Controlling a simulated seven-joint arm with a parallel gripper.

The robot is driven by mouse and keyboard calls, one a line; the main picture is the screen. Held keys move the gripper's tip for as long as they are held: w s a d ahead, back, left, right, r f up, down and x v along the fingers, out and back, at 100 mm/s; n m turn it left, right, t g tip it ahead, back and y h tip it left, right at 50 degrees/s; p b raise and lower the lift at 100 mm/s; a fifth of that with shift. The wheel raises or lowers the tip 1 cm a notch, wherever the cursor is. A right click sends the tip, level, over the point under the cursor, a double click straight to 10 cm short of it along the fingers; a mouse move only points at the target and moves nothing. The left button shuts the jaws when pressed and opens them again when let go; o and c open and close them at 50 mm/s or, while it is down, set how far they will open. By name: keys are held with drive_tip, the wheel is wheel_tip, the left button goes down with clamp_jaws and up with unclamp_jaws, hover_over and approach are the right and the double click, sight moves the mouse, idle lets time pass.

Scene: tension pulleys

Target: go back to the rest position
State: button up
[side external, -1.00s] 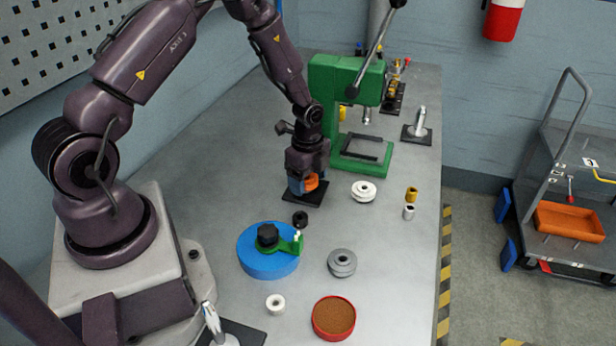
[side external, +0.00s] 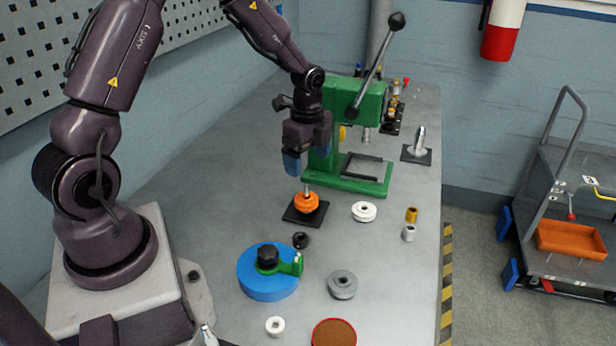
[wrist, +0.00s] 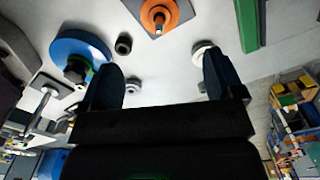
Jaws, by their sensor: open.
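My gripper (side external: 307,162) is open and empty, pointing down above the black square base plate (side external: 305,214). An orange pulley (side external: 306,202) sits on that plate around an upright metal pin. The gripper's fingers are apart from the pulley and above it. In the wrist view the two dark fingers (wrist: 165,85) are spread wide with nothing between them, and the orange pulley (wrist: 158,14) shows beyond them at the top.
A green press (side external: 365,120) with a long lever stands close behind and right of my gripper. A white pulley (side external: 363,211), a grey pulley (side external: 342,284) and a blue disc (side external: 262,285) with a green part lie on the bench. The bench's left rear is clear.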

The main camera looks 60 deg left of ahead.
drive_tip(key=shift+r, duration=0.9)
